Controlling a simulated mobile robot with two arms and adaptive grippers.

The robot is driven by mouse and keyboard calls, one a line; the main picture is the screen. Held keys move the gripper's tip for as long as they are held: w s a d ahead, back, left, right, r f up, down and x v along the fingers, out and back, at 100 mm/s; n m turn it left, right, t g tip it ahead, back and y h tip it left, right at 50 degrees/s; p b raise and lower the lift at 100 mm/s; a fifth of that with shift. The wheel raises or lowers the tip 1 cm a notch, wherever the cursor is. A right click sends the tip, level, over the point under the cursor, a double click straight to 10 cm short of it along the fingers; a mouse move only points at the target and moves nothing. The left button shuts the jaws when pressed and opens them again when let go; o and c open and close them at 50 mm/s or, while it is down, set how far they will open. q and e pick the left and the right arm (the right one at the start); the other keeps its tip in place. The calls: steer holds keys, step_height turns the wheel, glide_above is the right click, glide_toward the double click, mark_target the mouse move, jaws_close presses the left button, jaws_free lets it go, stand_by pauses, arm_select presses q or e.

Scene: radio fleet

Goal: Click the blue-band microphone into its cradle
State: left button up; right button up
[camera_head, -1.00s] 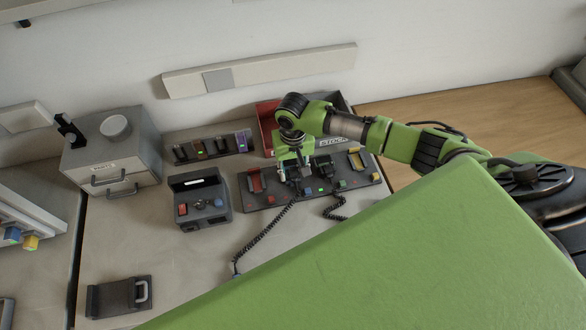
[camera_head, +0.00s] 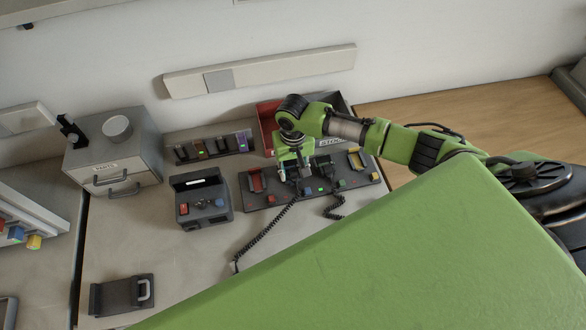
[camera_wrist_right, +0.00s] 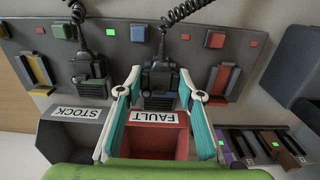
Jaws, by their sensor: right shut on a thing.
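My right gripper (camera_head: 293,171) is over the dark cradle panel (camera_head: 260,202). In the right wrist view the gripper (camera_wrist_right: 160,82) has its two pale fingers on either side of a dark microphone (camera_wrist_right: 159,99) and is shut on it. The microphone is at a cradle place on the panel (camera_wrist_right: 198,50), below a blue square (camera_wrist_right: 138,33). Its coiled cord runs away from it. I cannot make out a blue band on it, nor whether it is fully seated. My left gripper is not in view.
A second corded microphone (camera_wrist_right: 88,76) sits beside the held one. Red (camera_wrist_right: 218,80) and yellow (camera_wrist_right: 36,69) cradle places flank them. Bins labelled STOCK (camera_wrist_right: 68,133) and FAULT (camera_wrist_right: 150,143) stand behind the panel. A dark radio box (camera_head: 202,200) is at the left.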

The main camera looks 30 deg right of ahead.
steer(key=shift+f+b, duration=0.65)
steer(key=shift+f, duration=0.55)
stand_by(0.5)
steer(key=o, duration=1.1)
steer(key=shift+r, duration=0.1)
step_height(320, 180, up, 12)
steer(key=shift+f, duration=0.1)
stand_by(0.3)
